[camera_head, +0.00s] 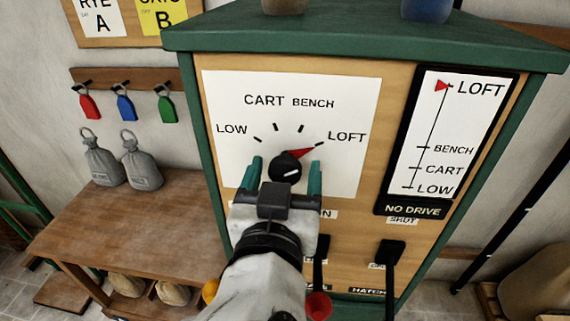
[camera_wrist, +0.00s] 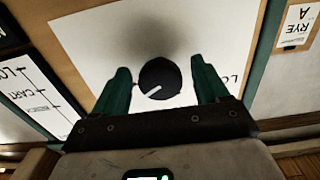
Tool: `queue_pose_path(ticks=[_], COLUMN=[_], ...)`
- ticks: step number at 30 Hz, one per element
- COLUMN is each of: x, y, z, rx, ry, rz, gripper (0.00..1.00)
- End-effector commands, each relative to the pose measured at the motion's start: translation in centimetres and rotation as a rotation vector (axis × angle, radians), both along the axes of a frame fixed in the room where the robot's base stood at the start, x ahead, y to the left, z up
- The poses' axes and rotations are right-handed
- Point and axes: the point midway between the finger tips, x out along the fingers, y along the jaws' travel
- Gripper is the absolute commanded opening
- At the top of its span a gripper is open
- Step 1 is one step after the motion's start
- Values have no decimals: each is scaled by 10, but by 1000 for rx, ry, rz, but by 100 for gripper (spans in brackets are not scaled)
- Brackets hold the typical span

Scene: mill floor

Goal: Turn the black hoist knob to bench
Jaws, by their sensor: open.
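The black hoist knob (camera_head: 285,167) sits on a white dial plate (camera_head: 230,100) on the front of a green-edged wooden cabinet. The dial reads LOW, CART, BENCH and LOFT from left to right. A red pointer (camera_head: 302,153) at the knob points toward the LOFT mark. My gripper (camera_head: 286,170) is open, with one green finger on each side of the knob. In the wrist view the knob (camera_wrist: 160,78) lies between the fingers, with a visible gap on both sides. A white line shows on its face.
A gauge (camera_head: 448,130) on the right has its red marker at LOFT, above a NO DRIVE sign (camera_head: 411,210). Two black levers (camera_head: 321,248) (camera_head: 391,252) stand below the dial. Colored tags (camera_head: 126,108) and grey weights (camera_head: 103,163) are left, above a wooden bench (camera_head: 140,215).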

Motion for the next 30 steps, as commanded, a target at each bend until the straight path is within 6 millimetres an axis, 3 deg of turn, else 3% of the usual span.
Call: queue_pose_path(ticks=[12,30], x=[8,8], y=[0,0], z=[0,0], rx=[0,0], ry=[0,0], rz=[0,0], gripper=[73,19])
